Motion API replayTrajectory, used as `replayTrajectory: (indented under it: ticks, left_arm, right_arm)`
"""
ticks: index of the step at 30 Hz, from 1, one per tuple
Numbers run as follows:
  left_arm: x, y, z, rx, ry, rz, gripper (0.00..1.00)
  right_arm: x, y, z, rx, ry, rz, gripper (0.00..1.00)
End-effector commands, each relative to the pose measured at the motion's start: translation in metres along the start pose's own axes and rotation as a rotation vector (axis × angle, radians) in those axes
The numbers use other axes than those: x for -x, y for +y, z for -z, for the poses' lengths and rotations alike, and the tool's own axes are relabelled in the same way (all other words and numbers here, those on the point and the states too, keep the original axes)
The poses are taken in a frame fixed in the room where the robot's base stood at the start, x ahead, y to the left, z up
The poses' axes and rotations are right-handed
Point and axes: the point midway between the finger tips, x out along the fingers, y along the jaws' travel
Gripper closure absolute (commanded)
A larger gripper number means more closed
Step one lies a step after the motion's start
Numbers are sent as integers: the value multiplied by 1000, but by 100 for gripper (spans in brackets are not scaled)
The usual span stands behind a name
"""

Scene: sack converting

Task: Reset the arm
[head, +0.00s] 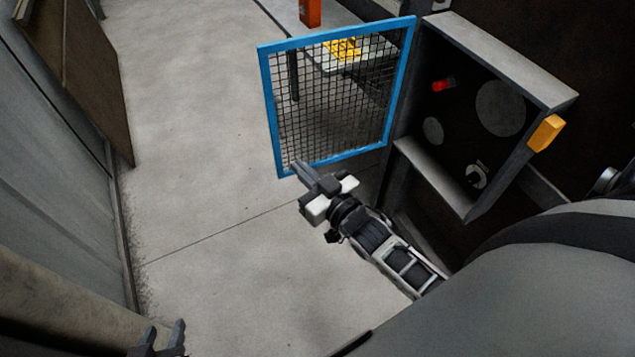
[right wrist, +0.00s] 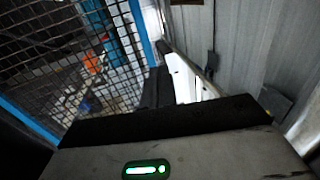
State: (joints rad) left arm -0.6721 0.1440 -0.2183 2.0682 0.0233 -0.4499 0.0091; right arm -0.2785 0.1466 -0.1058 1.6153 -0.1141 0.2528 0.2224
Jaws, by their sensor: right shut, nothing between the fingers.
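My right gripper (head: 299,168) is in the middle of the head view, at the lower left corner of a blue-framed mesh door (head: 264,95). Its fingers are together with nothing between them. Whether it touches the door frame cannot be told. The right wrist view shows the mesh door (right wrist: 75,60) on the left, close by. My left gripper (head: 165,328) shows only its fingertips at the bottom left edge of the head view. They stand apart and look empty; the rest of it is cut off.
The door stands open beside a dark cabinet (head: 520,60) holding a red part (head: 443,85) and round discs. A yellow-orange block (head: 545,133) sits on its edge. Behind the mesh is a table (head: 377,70) with a yellow item (head: 342,49). The floor (head: 190,140) at left is clear.

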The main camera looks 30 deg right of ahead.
Motion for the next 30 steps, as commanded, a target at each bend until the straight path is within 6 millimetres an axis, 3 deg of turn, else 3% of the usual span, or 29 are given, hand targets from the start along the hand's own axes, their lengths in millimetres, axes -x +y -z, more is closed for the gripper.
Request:
replayTrajectory:
  ticks: [3,9,20,23,30]
  left_arm:
    - [-1,-1,1,-3,5,0,64]
    - [-1,-1,3,-6,9,-2,64]
    - [0,-1,4,-6,12,-2,64]
    - [0,-1,4,-6,12,-2,64]
    - [0,-1,5,-6,13,-2,64]
  right_arm:
    - [24,-7,-1,-1,-1,-1,100]
    - [44,-14,0,1,1,0,100]
    - [50,-17,-2,0,-18,-1,100]
    - [60,-26,-11,-5,-116,1,100]
    - [112,-67,-40,-21,-492,57,100]
